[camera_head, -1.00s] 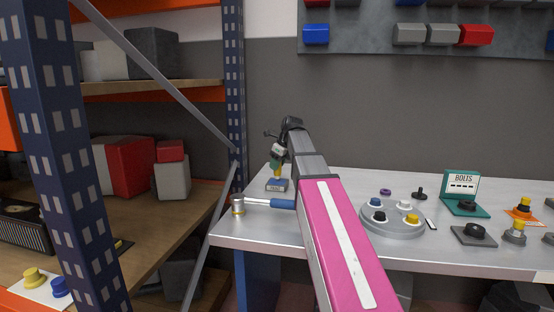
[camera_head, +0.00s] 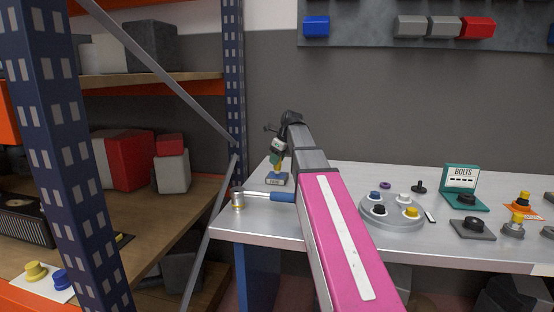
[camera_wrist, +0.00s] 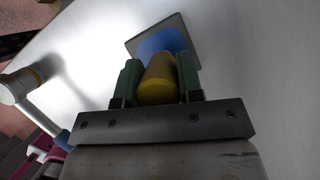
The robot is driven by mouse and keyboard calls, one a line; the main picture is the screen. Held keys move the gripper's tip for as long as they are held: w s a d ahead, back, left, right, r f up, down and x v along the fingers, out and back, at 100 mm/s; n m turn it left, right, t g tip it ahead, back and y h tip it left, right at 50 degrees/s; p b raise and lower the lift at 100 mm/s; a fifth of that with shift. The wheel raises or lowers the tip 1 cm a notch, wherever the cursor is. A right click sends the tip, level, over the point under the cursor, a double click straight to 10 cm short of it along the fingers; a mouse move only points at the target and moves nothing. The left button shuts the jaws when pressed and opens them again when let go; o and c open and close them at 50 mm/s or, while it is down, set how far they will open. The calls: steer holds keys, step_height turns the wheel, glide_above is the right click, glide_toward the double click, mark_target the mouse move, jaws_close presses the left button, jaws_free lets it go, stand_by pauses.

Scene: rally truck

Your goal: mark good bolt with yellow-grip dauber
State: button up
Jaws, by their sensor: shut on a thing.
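My gripper (camera_head: 276,161) is shut on the yellow-grip dauber (camera_wrist: 158,88), whose yellow end shows between the green fingers in the wrist view. The dauber points down at a blue pad (camera_wrist: 163,42) on a small grey plate (camera_head: 275,181) at the bench's left end. Its lower tip is hidden, so I cannot tell if it touches the pad. A teal stand marked BOLTS (camera_head: 461,179) is at the right, with a dark piece (camera_head: 467,197) on its base. I cannot tell which piece is the good bolt.
A blue-handled tool (camera_head: 283,197) with a silvery head (camera_head: 238,199) lies at the bench's left edge. A round grey tray (camera_head: 391,227) holds several coloured pieces. More small pieces, including an orange one (camera_head: 523,198), stand at the right. Shelf posts (camera_head: 234,80) rise at left.

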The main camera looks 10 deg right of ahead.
steer(key=shift+f, duration=0.5)
stand_by(1.2)
steer(key=shift+r, duration=3.55)
steer(key=shift+s, duration=0.1)
